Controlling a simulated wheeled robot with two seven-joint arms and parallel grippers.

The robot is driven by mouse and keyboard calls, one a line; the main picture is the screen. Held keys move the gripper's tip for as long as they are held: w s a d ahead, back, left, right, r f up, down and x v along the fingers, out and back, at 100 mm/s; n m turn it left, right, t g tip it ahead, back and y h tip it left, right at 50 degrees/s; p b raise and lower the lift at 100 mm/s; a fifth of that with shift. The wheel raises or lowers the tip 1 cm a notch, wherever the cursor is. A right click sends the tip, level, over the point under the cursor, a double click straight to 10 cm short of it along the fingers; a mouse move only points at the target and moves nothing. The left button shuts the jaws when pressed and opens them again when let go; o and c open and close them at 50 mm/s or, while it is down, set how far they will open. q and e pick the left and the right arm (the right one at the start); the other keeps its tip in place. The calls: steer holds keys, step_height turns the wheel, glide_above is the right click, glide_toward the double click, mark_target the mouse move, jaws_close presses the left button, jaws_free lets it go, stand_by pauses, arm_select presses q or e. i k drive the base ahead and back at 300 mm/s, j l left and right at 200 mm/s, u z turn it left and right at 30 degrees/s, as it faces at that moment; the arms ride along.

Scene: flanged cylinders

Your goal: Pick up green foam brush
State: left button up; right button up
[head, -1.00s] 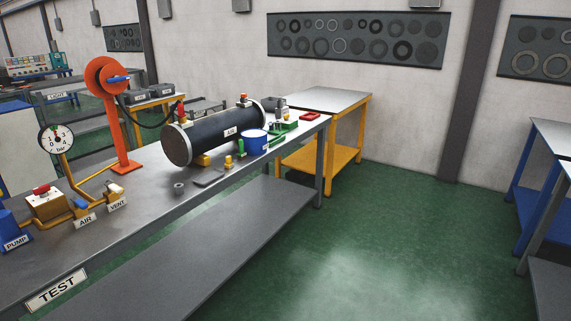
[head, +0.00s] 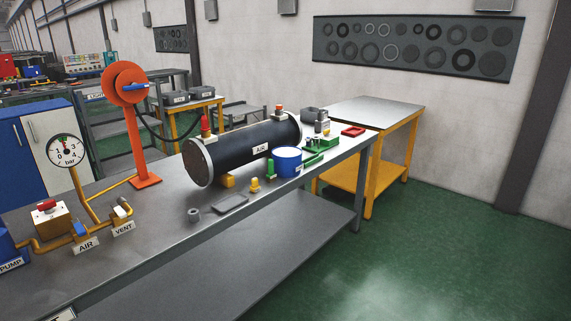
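Several small green things are on the grey test bench (head: 110,280), around a blue and white tub (head: 287,162). A long low green piece (head: 313,160) lies just right of the tub and may be the green foam brush. A small upright green piece (head: 270,169) stands at the tub's left side. A green tray-like block (head: 322,144) is behind the long piece. They are too small to tell which is the brush. Neither of my grippers shows in the head view.
A yellow fitting (head: 255,185), a grey tray (head: 230,203) and a red tray (head: 353,131) are on the bench. A yellow-legged table (head: 375,112) stands beyond. Green floor (head: 420,260) is clear at right.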

mark_target(270, 177)
steer(key=u, duration=0.75)
steer(key=i+l+u, duration=0.1)
steer(key=l+u, duration=0.3)
steer(key=l, duration=0.15)
steer(key=l+u, duration=0.85)
steer(key=l, duration=0.25)
steer(key=k+l+u, duration=0.1)
steer(key=l+u, duration=0.35)
steer(key=l, duration=0.1)
